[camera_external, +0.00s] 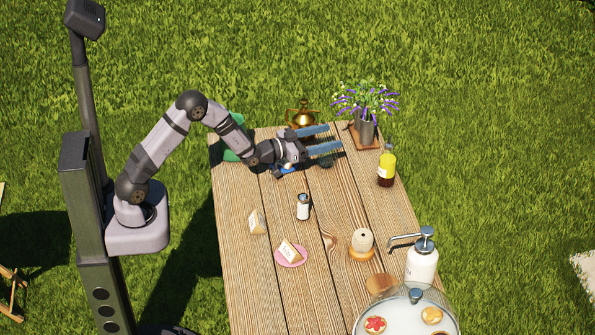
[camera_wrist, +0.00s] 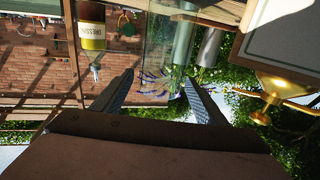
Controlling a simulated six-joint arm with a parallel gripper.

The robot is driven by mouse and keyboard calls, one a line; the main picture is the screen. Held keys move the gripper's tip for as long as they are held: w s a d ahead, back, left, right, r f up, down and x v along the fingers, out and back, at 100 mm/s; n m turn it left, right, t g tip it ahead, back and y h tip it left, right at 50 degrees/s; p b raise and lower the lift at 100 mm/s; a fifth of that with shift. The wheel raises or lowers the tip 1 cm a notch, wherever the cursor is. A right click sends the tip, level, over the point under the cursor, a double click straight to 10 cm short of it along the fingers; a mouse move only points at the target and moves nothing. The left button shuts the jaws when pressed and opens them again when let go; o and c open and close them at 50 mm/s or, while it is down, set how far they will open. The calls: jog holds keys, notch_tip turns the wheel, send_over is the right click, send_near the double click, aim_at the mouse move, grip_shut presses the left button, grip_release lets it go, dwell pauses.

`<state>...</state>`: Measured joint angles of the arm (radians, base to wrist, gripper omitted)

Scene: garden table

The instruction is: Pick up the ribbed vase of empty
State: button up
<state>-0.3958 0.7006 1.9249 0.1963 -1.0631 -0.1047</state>
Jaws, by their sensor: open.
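My gripper (camera_external: 335,137) is open and reaches over the far part of the wooden table; its two fingers also show in the wrist view (camera_wrist: 160,77). A clear glass vessel (camera_wrist: 168,42), probably the ribbed vase, appears upside down in the wrist view, ahead of the gap between the fingers. Its ribs are not clear to me. In the outside view a small dark glassy patch (camera_external: 326,161) just below the fingertips may be its base; the rest is hard to make out. Nothing is visibly gripped.
A grey pot with purple flowers (camera_external: 366,131) stands beyond the fingertips. A brass pot (camera_external: 301,118) is behind the gripper, and a yellow dressing bottle (camera_external: 387,166) is to its right. A shaker (camera_external: 303,207), cheese (camera_external: 257,221) and pump bottle (camera_external: 422,264) stand nearer.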

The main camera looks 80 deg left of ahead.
aim_at(334, 135)
jog(key=shift+p+x, duration=0.4)
jog(key=shift+x, duration=1.55)
jog(key=shift+r, duration=0.1)
jog(key=c, duration=1.6)
jog(key=shift+o, duration=0.2)
notch_tip(334, 135, up, 10)
jog(key=shift+b, duration=0.4)
